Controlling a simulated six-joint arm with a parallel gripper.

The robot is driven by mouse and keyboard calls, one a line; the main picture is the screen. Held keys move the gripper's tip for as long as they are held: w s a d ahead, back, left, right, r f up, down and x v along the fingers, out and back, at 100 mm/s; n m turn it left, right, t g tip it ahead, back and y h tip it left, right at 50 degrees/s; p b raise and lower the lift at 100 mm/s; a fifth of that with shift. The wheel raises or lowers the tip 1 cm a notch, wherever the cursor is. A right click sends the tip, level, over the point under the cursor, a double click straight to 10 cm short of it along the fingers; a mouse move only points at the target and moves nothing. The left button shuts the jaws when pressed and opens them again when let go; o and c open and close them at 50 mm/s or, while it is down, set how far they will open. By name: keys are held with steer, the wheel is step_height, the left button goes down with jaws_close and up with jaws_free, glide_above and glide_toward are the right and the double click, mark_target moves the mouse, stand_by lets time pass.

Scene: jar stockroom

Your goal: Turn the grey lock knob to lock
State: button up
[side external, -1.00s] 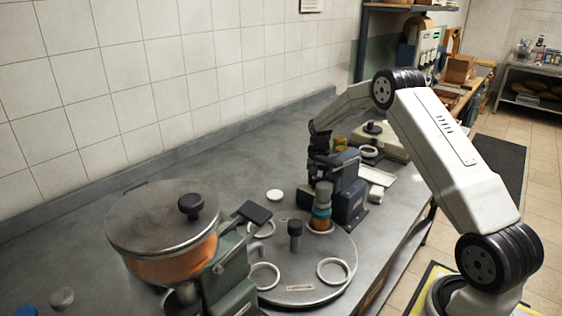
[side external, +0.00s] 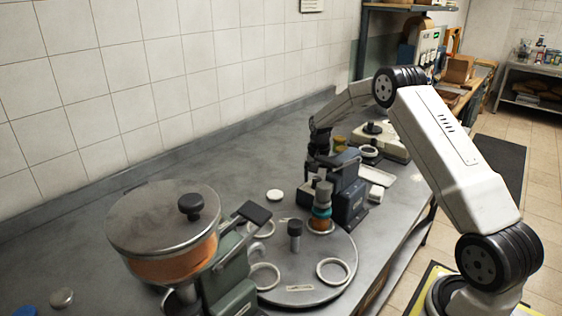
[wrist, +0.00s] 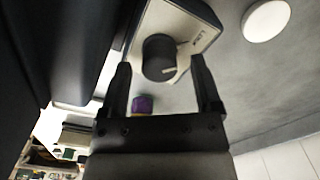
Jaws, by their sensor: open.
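The dark grey lock knob (wrist: 158,57) is a short cylinder on a pale plate (wrist: 200,22) with small dark lettering, in the wrist view. A pale pointer shows at the knob's lower right. My gripper (wrist: 160,68) is open, with one finger on each side of the knob and a visible gap on both sides. In the side view my gripper (side external: 317,162) points down beside the blue-grey machine (side external: 345,185); the knob is hard to make out there.
A lidded hopper (side external: 160,220) is at the left. A white disc (wrist: 266,19) lies on the bench. Bench along the wall is clear.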

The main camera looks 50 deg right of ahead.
mark_target(316, 179)
steer(key=shift+r, duration=3.5)
steer(key=shift+w+a+r, duration=0.1)
steer(key=shift+a+r, duration=0.05)
steer(key=shift+a, duration=0.1)
steer(key=s+a+r+n+t, duration=0.2)
steer(key=a+r+n, duration=0.15)
steer(key=a, duration=0.45)
steer(key=s+a+r+n+t, duration=0.1)
steer(key=a+r+n, duration=0.1)
steer(key=a+n, duration=0.45)
steer(key=s+a, duration=0.2)
steer(key=s+a+f, duration=0.1)
steer(key=s+a, duration=0.2)
steer(key=s+a+f, duration=0.1)
steer(key=s+a, duration=0.1)
steer(key=shift+s+a+f, duration=0.15)
steer(key=shift+s+f, duration=0.05)
steer(key=s+a+f, duration=0.1)
steer(key=s+a, duration=0.1)
steer(key=s, duration=0.3)
steer(key=s+a+f+n, duration=0.1)
steer(key=s+a+f, duration=0.1)
steer(key=s, duration=0.3)
steer(key=shift+s+a+f, duration=0.15)
steer(key=shift+s+a, duration=0.15)
